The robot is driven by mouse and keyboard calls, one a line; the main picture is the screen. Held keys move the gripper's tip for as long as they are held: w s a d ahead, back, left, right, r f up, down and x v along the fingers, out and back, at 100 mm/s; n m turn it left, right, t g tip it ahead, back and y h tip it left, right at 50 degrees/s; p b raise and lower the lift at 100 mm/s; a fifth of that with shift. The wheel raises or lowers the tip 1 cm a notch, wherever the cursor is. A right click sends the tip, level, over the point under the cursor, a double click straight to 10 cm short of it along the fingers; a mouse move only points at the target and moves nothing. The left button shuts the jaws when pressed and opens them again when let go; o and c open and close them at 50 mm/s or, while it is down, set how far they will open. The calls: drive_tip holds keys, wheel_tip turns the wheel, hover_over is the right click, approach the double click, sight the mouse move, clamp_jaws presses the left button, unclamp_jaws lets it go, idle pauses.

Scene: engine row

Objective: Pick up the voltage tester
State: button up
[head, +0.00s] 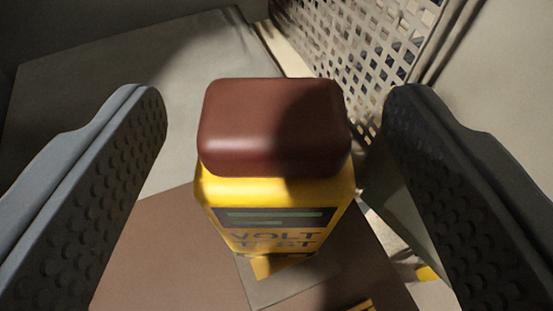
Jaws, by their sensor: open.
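The voltage tester (275,200) stands in the middle of the head view. It has a yellow body with a dark panel, the words "VOLT TEST" and a rounded dark red top. My gripper (265,110) is open, with one grey studded finger to the left of the tester and one to the right. Clear gaps show between the tester and both fingers, so neither appears to touch it. The tester's lower end is partly hidden by its own body.
A brown surface (150,250) lies below the tester. A grey flat panel (120,90) is behind at the left. A perforated metal panel (350,40) rises behind at the right, near the right finger. Small yellow pieces show at the lower right.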

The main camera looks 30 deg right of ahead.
drive_tip(key=shift+x, duration=1.05)
drive_tip(key=c, duration=1.4)
drive_tip(key=shift+r, duration=0.1)
